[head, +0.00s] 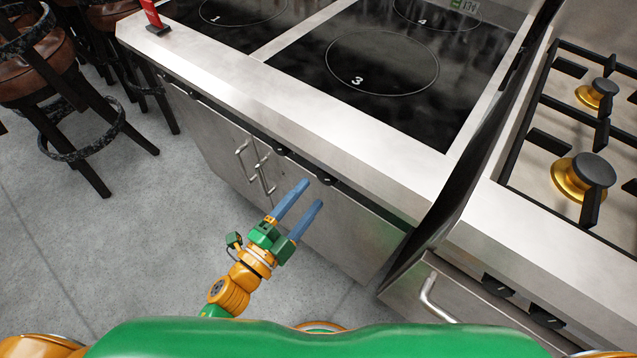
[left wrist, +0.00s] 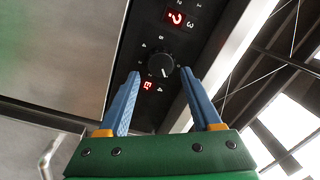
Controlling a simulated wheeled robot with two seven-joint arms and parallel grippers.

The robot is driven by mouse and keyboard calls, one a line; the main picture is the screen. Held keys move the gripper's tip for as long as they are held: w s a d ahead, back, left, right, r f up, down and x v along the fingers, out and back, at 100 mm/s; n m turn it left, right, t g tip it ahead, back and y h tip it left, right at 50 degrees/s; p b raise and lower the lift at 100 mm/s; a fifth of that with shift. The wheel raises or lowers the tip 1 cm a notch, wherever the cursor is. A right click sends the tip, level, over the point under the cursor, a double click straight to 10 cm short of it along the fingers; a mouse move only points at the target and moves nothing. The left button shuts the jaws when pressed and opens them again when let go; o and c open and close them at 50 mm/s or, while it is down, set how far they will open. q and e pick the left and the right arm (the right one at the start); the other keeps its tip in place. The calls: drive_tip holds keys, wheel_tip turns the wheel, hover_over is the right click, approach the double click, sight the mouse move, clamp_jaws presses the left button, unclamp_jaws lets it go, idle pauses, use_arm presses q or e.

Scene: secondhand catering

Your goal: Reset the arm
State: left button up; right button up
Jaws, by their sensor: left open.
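My left arm (head: 230,292) reaches up from the bottom of the head view, orange and green. My left gripper (head: 312,193) has two blue fingers that are open and apart, with nothing between them. It is in front of the cooktop's steel front, below the counter edge. In the left wrist view the open fingers (left wrist: 160,73) point toward a dark control panel with a black knob (left wrist: 160,65), which appears between the fingertips. I cannot tell whether they touch it. My right gripper is not in view.
The induction cooktop (head: 380,75) stands ahead, with cupboard handles (head: 262,172) below. A gas stove (head: 590,130) with an oven handle (head: 437,300) stands at the right. Stools (head: 50,90) are at the left. The grey floor (head: 100,250) at the lower left is clear.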

use_arm(q)
drive_tip(key=shift+v, duration=0.8)
drive_tip(key=s+a+f+n+g+y+p, duration=0.25)
drive_tip(key=a+f+n+y, duration=0.2)
drive_tip(key=f, duration=0.45)
drive_tip(key=s+a+f+n+g+y+p, duration=0.1)
drive_tip(key=s+a+f+n+g+y, duration=0.25)
drive_tip(key=f, duration=0.55)
drive_tip(key=s+a+f+n+g+p, duration=0.1)
drive_tip(key=s+a+f+n+g, duration=0.1)
drive_tip(key=s, duration=0.4)
drive_tip(key=s+a+f+n+g+y+p, duration=0.1)
drive_tip(key=s+a+f+n+g, duration=0.1)
drive_tip(key=s+f, duration=0.4)
drive_tip(key=s+a+f+n+g+y, duration=0.1)
drive_tip(key=s+f+n+g, duration=0.3)
drive_tip(key=s, duration=0.4)
drive_tip(key=shift+a+n+p, duration=0.4)
drive_tip(key=shift+a+n, duration=0.1)
drive_tip(key=shift+a, duration=0.35)
